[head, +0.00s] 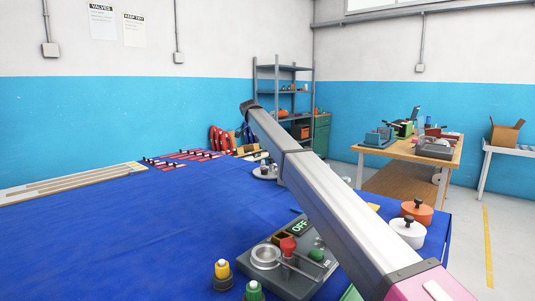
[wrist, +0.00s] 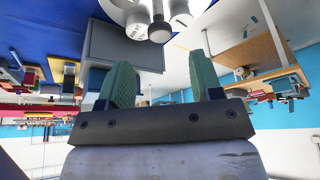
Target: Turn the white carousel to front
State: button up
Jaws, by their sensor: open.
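A pale round disc (head: 264,173) with several upright posts stands on the far part of the blue table, partly hidden behind my arm. It looks like the white carousel. In the wrist view, a white round part (wrist: 128,12) with lettering and a grey knobbed post is cut off at the top edge; it may be the same carousel. My gripper (wrist: 163,75) is open and empty, with its green fingers apart and that white part beyond them. In the head view, the fingers are hidden behind the end of my arm. Which side of the carousel faces front cannot be told.
A white pot-like drum (head: 408,233) and an orange one (head: 417,211) with black knobs stand at the table's right edge. A grey pump-like box (head: 280,284) reading OFF stands at the front. Long boards (head: 75,181) lie at the left. The blue middle (head: 150,230) is clear.

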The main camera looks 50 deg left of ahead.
jog(key=v, duration=0.4)
jog(key=shift+s+a+r, duration=0.1)
jog(key=shift+r, duration=0.1)
dwell(0.3)
